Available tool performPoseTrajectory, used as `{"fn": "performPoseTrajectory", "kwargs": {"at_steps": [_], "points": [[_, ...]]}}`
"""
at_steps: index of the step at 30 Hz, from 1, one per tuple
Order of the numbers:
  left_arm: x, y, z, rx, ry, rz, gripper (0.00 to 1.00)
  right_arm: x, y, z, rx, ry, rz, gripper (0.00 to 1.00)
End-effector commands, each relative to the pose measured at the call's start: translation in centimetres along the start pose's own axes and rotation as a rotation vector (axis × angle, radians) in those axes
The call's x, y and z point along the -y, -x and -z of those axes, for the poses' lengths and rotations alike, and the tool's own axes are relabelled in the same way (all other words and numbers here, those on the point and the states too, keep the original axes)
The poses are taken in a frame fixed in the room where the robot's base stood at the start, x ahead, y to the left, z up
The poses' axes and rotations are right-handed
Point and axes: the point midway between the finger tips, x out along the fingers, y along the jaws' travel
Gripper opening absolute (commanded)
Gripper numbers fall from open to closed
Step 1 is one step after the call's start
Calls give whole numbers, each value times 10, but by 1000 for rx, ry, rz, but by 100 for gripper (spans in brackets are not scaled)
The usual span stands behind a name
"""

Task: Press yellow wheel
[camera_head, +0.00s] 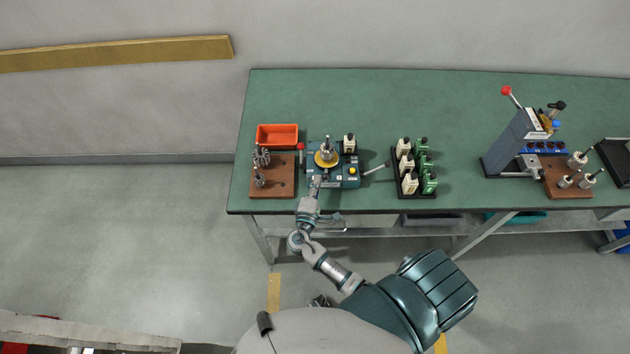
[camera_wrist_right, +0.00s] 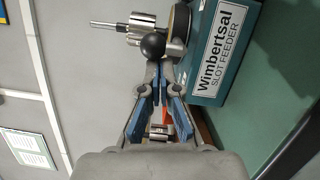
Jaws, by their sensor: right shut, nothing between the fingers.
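The yellow wheel (camera_head: 326,158) is a flat disc on top of the teal slot feeder (camera_head: 348,183), with a metal armature standing upright at its middle. In the right wrist view the wheel (camera_wrist_right: 180,25) shows edge-on beside the labelled feeder (camera_wrist_right: 222,45). My right gripper (camera_head: 316,182) is at the front edge of the feeder, just short of the wheel. Its fingertips (camera_wrist_right: 157,72) are shut and empty. A dark ball knob (camera_wrist_right: 153,44) appears right beyond the fingertips; I cannot tell whether they touch it. My left gripper is not in view.
Left of the feeder are an orange bin (camera_head: 277,136) and a brown block (camera_head: 272,184) with metal parts. A lever (camera_head: 376,168) sticks out right, towards a black rack (camera_head: 413,190) of bottles. A press (camera_head: 518,140) stands farther right. The green table (camera_head: 450,110) is clear behind.

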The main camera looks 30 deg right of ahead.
Motion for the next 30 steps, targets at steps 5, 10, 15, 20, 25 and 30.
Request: {"fn": "performPoseTrajectory", "kwargs": {"at_steps": [5, 10, 15, 20, 25, 30], "points": [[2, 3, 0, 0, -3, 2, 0, 1, 2, -10, -82, -1, -17, 0], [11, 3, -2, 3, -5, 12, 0, 5, 0, -20, -164, -6, -31, 0], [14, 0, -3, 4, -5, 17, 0, 7, -2, -30, -240, -10, -46, 0], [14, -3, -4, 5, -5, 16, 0, 8, -3, -35, -276, -15, -50, 0], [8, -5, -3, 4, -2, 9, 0, 9, -3, -40, -273, -14, -50, 0], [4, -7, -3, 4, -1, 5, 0, 9, -5, -44, -268, -13, -51, 0]]}}
